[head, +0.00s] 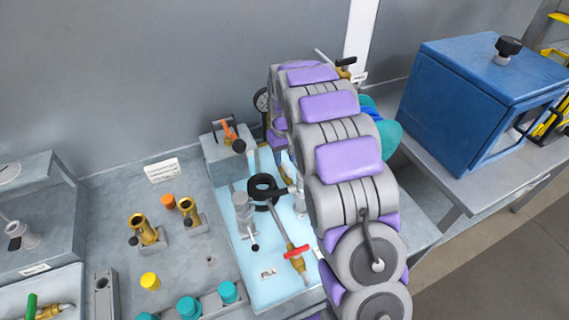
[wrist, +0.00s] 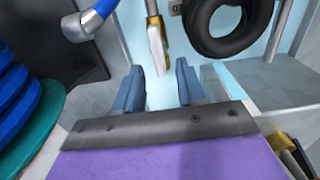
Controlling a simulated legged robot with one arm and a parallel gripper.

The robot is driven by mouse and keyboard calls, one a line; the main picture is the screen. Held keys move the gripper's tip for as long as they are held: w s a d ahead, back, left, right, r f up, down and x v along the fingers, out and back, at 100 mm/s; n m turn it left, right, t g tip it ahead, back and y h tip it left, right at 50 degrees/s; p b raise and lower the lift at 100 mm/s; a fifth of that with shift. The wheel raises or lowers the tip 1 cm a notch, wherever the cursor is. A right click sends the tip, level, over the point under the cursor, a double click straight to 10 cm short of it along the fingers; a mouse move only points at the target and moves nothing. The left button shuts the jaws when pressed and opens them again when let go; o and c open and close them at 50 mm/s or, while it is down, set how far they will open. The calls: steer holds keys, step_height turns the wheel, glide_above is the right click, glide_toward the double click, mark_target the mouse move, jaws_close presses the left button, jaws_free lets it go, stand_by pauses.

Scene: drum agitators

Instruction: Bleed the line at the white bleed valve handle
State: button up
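The white bleed valve handle (wrist: 157,47) shows at the top centre of the wrist view, on a brass fitting. My gripper (wrist: 160,80) has its two blue-grey fingers apart with nothing between them. The handle's lower end lies just beyond the fingertips, in line with the gap. I cannot tell the remaining distance, and I see no contact. In the head view my arm covers my gripper, and I cannot make out the white handle clearly there.
A black ring (wrist: 228,25) is right of the handle; it also shows in the head view (head: 263,188). A blue-ended silver pipe (wrist: 85,25) and stacked blue discs (wrist: 15,95) are at left. A red-handled brass valve (head: 297,255) and blue cabinet (head: 480,95) stand nearby.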

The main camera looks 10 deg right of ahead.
steer(key=shift+f, duration=1.2)
steer(key=shift+c, duration=0.3)
jaws_close()
